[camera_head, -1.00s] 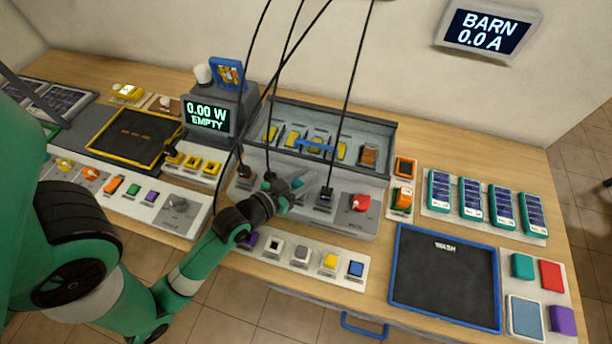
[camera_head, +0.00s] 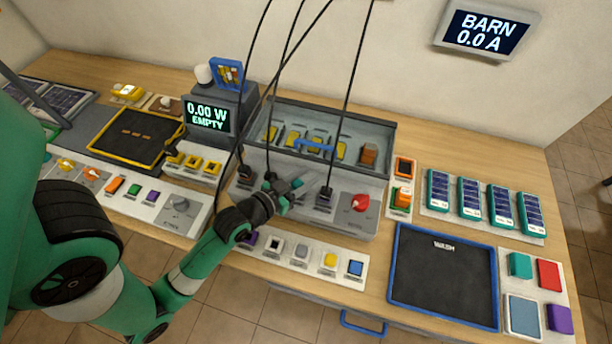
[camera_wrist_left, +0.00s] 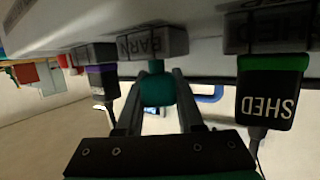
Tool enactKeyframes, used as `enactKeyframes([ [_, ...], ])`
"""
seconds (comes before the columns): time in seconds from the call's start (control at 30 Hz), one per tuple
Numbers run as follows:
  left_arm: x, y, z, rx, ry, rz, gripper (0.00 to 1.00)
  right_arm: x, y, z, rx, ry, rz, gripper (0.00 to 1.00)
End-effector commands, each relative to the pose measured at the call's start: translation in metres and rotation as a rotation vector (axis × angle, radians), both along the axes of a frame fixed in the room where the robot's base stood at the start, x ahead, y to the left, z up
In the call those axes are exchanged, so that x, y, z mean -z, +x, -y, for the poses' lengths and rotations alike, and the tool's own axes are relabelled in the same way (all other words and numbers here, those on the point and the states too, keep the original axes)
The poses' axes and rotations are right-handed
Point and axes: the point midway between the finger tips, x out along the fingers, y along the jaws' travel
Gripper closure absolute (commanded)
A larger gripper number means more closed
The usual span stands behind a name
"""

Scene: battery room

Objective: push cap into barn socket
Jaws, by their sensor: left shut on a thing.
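In the left wrist view my left gripper (camera_wrist_left: 157,95) is shut on a teal cap (camera_wrist_left: 157,88). The cap's narrower end points at the barn socket (camera_wrist_left: 150,42), a grey block marked BARN. The two look in line and touching or nearly so; I cannot tell how deep the cap sits. In the head view my left gripper (camera_head: 284,190) is at the front of the grey socket unit (camera_head: 340,222), and it hides most of the cap and the barn socket. My right gripper is not in view.
A black SHED plug (camera_wrist_left: 270,95) with a green band hangs close right of the fingers in the wrist view. A purple-banded plug (camera_wrist_left: 103,82) is on the left. Black cables run down to the unit. The wash mat (camera_head: 443,280) is empty.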

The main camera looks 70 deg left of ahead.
Motion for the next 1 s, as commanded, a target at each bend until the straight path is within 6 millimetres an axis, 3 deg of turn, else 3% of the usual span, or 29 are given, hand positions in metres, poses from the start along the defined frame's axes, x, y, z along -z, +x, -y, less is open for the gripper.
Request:
enactKeyframes([
  [0.7, 0.013, 0.0, 0.0, 0.0, 0.0, 0.0, 1.0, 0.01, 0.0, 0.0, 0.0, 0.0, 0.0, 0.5],
  [0.73, 0.013, 0.0, 0.0, 0.0, 0.0, 0.0, 0.62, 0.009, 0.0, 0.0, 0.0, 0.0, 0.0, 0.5],
  [0.8, 0.012, 0.0, 0.0, 0.0, 0.0, 0.0, 0.51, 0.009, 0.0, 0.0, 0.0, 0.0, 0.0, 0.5],
  [1.0, 0.012, 0.0, 0.0, 0.0, 0.0, 0.0, 0.51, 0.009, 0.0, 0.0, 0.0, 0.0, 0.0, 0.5],
])
